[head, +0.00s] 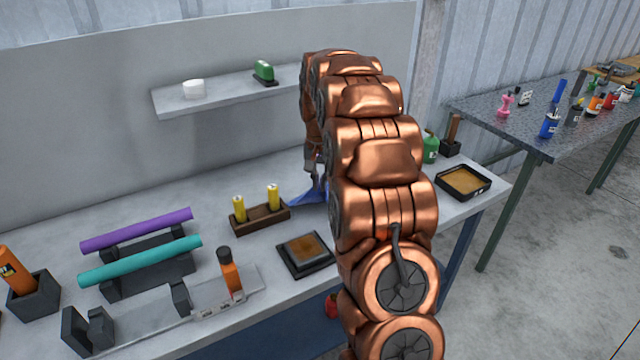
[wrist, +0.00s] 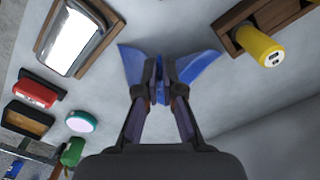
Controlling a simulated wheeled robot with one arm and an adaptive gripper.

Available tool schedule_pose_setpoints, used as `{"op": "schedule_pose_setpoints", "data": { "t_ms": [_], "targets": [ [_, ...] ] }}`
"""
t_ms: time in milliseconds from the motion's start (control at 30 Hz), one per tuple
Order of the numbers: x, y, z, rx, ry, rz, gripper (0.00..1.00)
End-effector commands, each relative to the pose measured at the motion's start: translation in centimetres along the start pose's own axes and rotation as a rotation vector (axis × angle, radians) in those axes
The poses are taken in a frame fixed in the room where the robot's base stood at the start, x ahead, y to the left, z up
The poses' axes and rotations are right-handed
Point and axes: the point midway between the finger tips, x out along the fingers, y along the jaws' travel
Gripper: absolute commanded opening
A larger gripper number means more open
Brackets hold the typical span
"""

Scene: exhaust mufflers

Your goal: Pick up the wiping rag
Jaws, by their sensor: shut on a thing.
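The wiping rag is a blue cloth, seen in the wrist view (wrist: 200,66) spreading out on both sides of my fingers. My gripper (wrist: 160,88) is shut on it, with the cloth pinched between the fingertips. In the head view a blue piece of the rag (head: 308,197) shows just right of the wooden holder with yellow cylinders. My arm hides the rest of the rag and most of my gripper there. I cannot tell whether the rag still touches the table.
A wooden block (head: 262,218) with two yellow cylinders stands close left of the rag. A dark square tray (head: 305,262) lies in front. A wall shelf (head: 215,97) is behind. Purple (head: 138,230) and teal (head: 140,262) tubes lie at left. Another tray (head: 463,182) is at right.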

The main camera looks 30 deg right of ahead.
Motion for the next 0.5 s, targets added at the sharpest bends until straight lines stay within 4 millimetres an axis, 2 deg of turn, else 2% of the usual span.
{"op": "schedule_pose_setpoints", "data": {
  "t_ms": [400,500],
  "targets": [
    [-7.7,-0.1,-0.1,0.000,0.004,-0.002,0.00],
    [-8.7,0.0,0.0,0.000,0.002,-0.001,0.00]
  ]
}}
